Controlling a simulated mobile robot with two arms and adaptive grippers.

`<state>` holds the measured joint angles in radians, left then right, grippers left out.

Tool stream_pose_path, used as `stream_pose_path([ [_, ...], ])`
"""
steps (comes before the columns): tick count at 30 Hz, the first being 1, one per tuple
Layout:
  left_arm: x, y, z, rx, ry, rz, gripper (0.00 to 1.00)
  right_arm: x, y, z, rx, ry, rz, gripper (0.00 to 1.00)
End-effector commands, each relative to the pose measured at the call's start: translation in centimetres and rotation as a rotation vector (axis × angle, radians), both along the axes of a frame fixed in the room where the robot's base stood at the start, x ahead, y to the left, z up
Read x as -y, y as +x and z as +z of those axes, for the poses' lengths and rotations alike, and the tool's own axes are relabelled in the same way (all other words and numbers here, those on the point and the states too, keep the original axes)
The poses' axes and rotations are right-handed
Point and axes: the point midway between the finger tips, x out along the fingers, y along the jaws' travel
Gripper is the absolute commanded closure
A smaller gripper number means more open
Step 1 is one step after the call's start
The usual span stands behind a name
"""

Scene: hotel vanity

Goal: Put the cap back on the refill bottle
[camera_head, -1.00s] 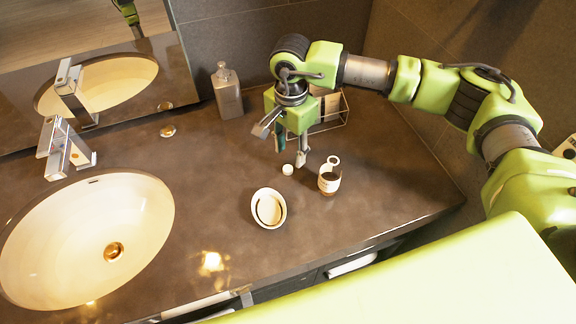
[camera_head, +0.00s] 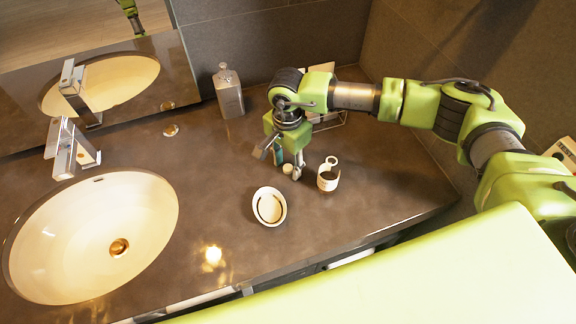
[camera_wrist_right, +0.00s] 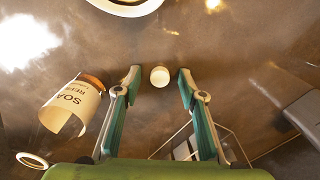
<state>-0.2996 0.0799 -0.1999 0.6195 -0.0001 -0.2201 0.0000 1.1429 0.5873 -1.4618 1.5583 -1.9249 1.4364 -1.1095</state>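The refill bottle (camera_head: 327,180) stands on the counter to the right of my right gripper. It is a small container with a white label, and a pale ring shows at its top. My left gripper is not in view.
A white oval dish (camera_head: 269,206) lies in front of the gripper. A grey dispenser bottle (camera_head: 229,95) and a wire rack (camera_head: 332,119) stand behind. The sink (camera_head: 95,240) and faucet (camera_head: 70,150) are at the left. The counter between sink and dish is clear.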

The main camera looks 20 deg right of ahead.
Motion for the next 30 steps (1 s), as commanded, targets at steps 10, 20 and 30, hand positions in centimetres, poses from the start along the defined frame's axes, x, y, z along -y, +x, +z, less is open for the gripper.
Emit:
stream_pose_path([
  [10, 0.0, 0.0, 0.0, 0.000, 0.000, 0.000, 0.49, 0.0, 0.0, 0.0, 0.000, 0.000, -0.001, 0.89],
  [20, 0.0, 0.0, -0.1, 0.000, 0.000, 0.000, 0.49, 0.0, 0.0, 0.1, 0.001, 0.000, -0.001, 0.89],
  [30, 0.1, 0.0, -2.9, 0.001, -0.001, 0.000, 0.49, -0.4, -0.5, 3.7, 0.006, 0.002, 0.004, 0.89],
])
